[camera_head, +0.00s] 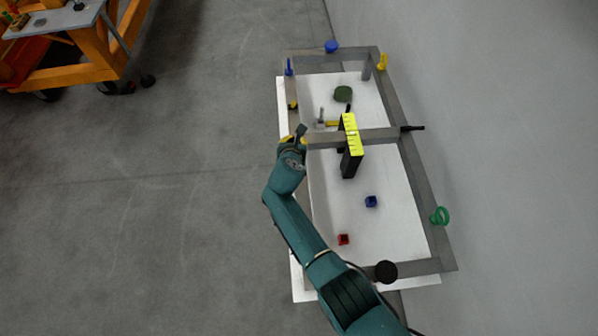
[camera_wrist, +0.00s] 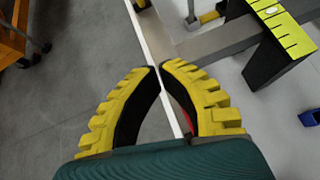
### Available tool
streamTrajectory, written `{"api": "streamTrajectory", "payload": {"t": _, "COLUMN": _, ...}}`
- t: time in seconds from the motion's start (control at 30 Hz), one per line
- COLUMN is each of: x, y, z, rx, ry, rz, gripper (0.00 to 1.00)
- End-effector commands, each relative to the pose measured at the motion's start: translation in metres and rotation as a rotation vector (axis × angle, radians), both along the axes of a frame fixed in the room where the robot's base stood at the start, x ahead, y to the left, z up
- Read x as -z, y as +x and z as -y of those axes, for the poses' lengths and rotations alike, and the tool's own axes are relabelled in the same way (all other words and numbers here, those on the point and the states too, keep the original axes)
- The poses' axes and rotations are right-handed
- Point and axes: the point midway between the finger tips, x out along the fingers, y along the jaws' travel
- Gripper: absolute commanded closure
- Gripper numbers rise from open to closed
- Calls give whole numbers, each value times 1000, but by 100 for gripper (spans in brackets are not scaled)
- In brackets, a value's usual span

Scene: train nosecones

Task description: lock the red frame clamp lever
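My gripper (camera_head: 294,137) is over the left rail of the grey frame (camera_head: 412,180), near the left end of its crossbar. In the wrist view, the yellow-and-black fingers (camera_wrist: 160,68) curve inward with their tips almost together, and nothing is seen gripped between them. A thin sliver of red (camera_wrist: 178,110) shows along the inner edge of the right finger. It may be the red frame clamp lever, but the finger hides most of it. I cannot tell whether the finger touches it. No red lever is clear in the head view.
A black block with a yellow top (camera_head: 349,122) stands at the crossbar. Blue (camera_head: 371,201) and red (camera_head: 343,239) small blocks lie on the white panel (camera_head: 395,228). A black-handled lever (camera_head: 412,128), green clamp (camera_head: 439,216) and yellow clamp (camera_head: 382,61) line the right rail.

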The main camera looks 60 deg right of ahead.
Motion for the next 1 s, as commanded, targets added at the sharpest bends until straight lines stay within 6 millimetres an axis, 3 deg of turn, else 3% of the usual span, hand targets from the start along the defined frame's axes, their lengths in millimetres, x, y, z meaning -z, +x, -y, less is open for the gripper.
{"api": "streamTrajectory", "payload": {"t": 0.53, "x": -8, "y": 0, "z": -3, "rx": -1, "ry": 0, "rz": 1, "gripper": 100}}
{"api": "streamTrajectory", "payload": {"t": 0.77, "x": -42, "y": -5, "z": -22, "rx": -3, "ry": 1, "rz": -1, "gripper": 100}}
{"api": "streamTrajectory", "payload": {"t": 1.0, "x": -92, "y": 4, "z": -23, "rx": -1, "ry": -2, "rz": 5, "gripper": 100}}
